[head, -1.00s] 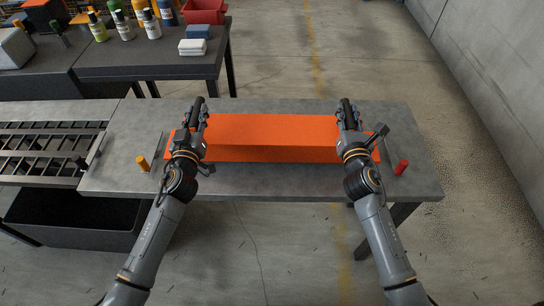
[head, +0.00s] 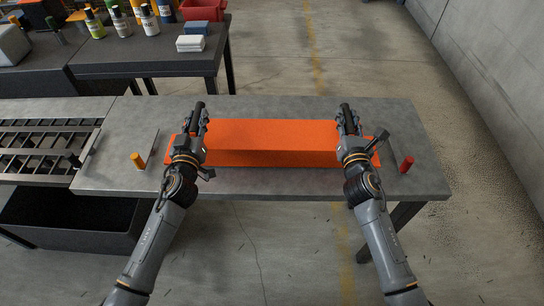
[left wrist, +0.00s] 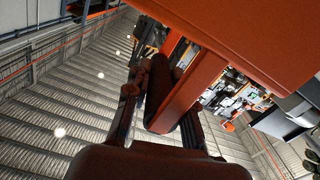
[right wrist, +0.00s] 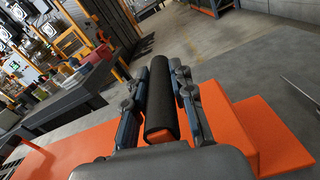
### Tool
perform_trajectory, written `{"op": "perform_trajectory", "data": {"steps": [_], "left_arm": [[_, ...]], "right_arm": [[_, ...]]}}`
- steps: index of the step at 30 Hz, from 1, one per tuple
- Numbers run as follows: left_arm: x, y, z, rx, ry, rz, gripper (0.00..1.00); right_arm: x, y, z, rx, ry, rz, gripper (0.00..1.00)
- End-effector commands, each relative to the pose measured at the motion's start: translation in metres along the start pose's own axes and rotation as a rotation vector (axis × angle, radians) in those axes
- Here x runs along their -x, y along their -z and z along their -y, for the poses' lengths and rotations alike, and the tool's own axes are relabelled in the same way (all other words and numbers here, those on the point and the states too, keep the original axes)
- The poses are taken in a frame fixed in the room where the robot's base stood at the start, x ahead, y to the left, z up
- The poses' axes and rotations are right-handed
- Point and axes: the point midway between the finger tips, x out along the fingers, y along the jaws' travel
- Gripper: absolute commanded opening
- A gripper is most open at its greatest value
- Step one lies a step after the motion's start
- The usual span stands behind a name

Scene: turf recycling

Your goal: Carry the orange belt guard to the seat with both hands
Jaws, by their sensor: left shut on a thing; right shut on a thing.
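The orange belt guard (head: 270,143) is a long box shape with low flanges, lying lengthwise across the grey bench in the head view. My left gripper (head: 199,112) is shut on a dark bar handle at the guard's left end. My right gripper (head: 346,112) is shut on a matching handle at its right end. The right wrist view shows this black handle (right wrist: 160,95) between the fingers; the left wrist view shows the guard (left wrist: 245,35) close up. The guard looks level; I cannot tell whether it touches the bench. The seat is not clearly distinguishable.
The grey bench (head: 300,185) carries an orange peg (head: 138,160) left of the guard and a red peg (head: 407,163) right of it. A roller conveyor (head: 40,140) adjoins at left. A dark table (head: 150,62) with bottles stands behind. Floor at right is clear.

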Motion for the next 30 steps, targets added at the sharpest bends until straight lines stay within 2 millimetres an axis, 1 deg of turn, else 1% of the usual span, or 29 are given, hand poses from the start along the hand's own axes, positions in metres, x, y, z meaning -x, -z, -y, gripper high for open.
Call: {"op": "perform_trajectory", "data": {"steps": [5,6,8,9,17,20,23,26,30], "left_arm": [[-0.001,-0.008,0.002,0.000,-0.001,-0.006,0.00],[0.000,-0.008,0.002,0.000,0.001,-0.001,0.30],[0.000,-0.008,0.002,0.000,0.001,0.000,0.42],[0.000,-0.008,0.002,0.000,0.001,0.000,0.47],[0.000,-0.008,0.002,0.000,0.000,0.000,0.47],[0.004,-0.008,0.002,0.001,0.000,0.000,0.47],[0.014,-0.009,0.002,0.002,0.000,0.002,0.47],[0.031,-0.010,0.002,0.003,0.001,0.003,0.47],[0.060,-0.009,0.002,0.004,0.002,0.002,0.47]], "right_arm": [[-0.001,0.008,0.002,0.000,-0.001,0.006,0.00],[0.000,0.008,0.002,0.000,0.001,0.001,0.30],[0.000,0.008,0.002,0.000,0.001,0.000,0.42],[0.000,0.008,0.002,0.000,0.001,0.000,0.47],[0.000,0.008,0.002,0.000,0.000,0.000,0.47],[0.000,0.008,0.002,0.000,0.000,0.000,0.47],[0.000,0.008,0.002,0.000,0.000,0.000,0.47],[0.000,0.008,0.002,0.000,0.000,0.000,0.47],[0.000,0.008,0.002,0.000,0.000,0.000,0.47]]}}
